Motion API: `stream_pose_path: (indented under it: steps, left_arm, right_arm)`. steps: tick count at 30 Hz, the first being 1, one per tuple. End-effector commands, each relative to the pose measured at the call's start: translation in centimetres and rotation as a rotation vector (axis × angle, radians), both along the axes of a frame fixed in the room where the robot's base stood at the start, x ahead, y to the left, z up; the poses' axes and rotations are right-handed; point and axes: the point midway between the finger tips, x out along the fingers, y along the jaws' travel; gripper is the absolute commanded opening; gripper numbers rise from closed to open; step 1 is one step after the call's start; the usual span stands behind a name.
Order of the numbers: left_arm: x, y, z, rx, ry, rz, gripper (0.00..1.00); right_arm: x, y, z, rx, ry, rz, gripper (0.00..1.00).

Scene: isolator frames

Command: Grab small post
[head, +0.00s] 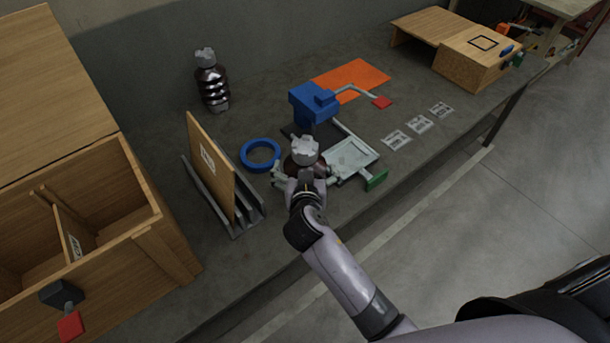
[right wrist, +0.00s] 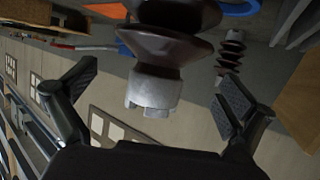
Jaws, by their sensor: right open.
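A small post (head: 292,162), a dark brown ribbed isolator with a grey metal cap, stands on the grey bench and is partly hidden by my right gripper. My right gripper (head: 306,176) is at its near side with the fingers spread. In the right wrist view the post (right wrist: 165,48) fills the upper middle, its grey end between the two open fingers of the gripper (right wrist: 155,100). I see a gap on each side of it. A taller ribbed isolator (head: 212,86) stands at the back left and shows small in the right wrist view (right wrist: 231,50). My left gripper is not in view.
A blue ring (head: 260,154) and a slotted rack with an upright wooden panel (head: 211,166) are left of the post. A blue fixture (head: 314,106) with red and green handles and a grey tray (head: 353,157) are close by. A wooden box (head: 75,220) borders the left.

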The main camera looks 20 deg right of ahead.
Motion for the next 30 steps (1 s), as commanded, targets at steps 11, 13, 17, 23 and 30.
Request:
stream_pose_path:
  steps: [11, 13, 17, 23, 30]
  left_arm:
    - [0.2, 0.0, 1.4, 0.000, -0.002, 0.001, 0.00]
    - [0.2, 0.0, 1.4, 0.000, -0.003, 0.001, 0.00]
    - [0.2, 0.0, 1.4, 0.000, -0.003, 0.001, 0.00]
    - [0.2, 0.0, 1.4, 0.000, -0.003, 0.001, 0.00]
    - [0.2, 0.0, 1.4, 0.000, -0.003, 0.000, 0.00]
  right_arm:
    - [4.2, -1.3, -1.3, -0.004, 0.000, 0.002, 1.00]
    - [4.4, -1.4, -1.5, -0.001, 0.000, 0.002, 1.00]
    - [4.5, -1.4, -1.6, -0.001, 0.000, 0.001, 1.00]
    - [4.4, -1.4, -1.5, -0.001, 0.000, 0.001, 0.92]
    - [4.4, -1.5, -1.5, -0.002, 0.002, -0.001, 0.76]
